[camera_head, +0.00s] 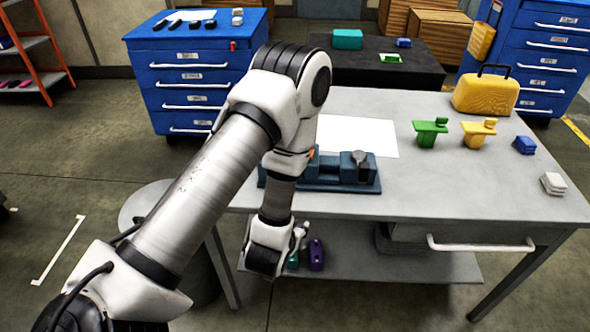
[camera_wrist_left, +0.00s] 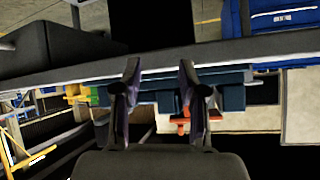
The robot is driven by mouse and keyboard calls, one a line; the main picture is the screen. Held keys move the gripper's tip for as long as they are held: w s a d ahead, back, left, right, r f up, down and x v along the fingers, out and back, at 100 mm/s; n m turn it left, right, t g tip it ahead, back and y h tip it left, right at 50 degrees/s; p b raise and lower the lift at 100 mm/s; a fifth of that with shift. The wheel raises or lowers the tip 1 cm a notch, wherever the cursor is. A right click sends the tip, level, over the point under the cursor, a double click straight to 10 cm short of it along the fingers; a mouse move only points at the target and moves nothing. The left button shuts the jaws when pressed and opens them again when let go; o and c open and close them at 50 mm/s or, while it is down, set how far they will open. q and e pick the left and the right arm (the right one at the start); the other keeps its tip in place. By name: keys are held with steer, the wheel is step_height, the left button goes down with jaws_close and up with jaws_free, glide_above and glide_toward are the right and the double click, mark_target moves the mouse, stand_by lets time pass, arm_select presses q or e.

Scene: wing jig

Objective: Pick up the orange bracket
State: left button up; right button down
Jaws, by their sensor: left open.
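The orange bracket shows only as a small orange bit (camera_head: 312,152) at the blue jig (camera_head: 345,175) in the head view, mostly hidden behind my left arm. In the left wrist view the orange piece (camera_wrist_left: 180,122) shows beside the right-hand finger, partly covered by it, with the blue jig (camera_wrist_left: 232,97) around it. My left gripper (camera_head: 300,236) is in front of the table's near edge, low and apart from the bracket. In the wrist view its two fingers (camera_wrist_left: 160,92) stand apart with nothing held between them. My right gripper is in neither view.
A green bracket (camera_head: 431,132), a yellow bracket (camera_head: 479,133), a blue block (camera_head: 525,145) and a white stack (camera_head: 553,184) stand on the grey table (camera_head: 450,200). A yellow case (camera_head: 486,96) is behind. The table's front right is clear.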

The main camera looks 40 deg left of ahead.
arm_select(q)
steer(key=w+a+r+t+b, duration=0.1)
steer(key=w+b, duration=0.1)
steer(key=w+a+r+n+t+y+b, duration=0.1)
steer(key=w+b, duration=0.1)
steer(key=w+a+r+t+y+b, duration=0.1)
steer(key=w+b, duration=0.1)
steer(key=shift+r+t, duration=0.3)
steer(key=shift+r, duration=0.05)
steer(key=w+a+r+t+b, duration=0.1)
steer(key=w+r, duration=0.1)
steer(key=w, duration=0.1)
steer(key=w+a+r+n+y+b, duration=0.1)
steer(key=w+a+r, duration=0.1)
steer(key=w+r, duration=0.1)
steer(key=w+a+r+n+t+y+b, duration=0.1)
steer(key=w+r+b, duration=0.1)
steer(key=w+r, duration=0.1)
steer(key=shift+a+t, duration=0.2)
steer(key=shift+t, duration=0.1)
steer(key=shift+w+a, duration=0.2)
steer(key=shift+w, duration=0.15)
jaws_close()
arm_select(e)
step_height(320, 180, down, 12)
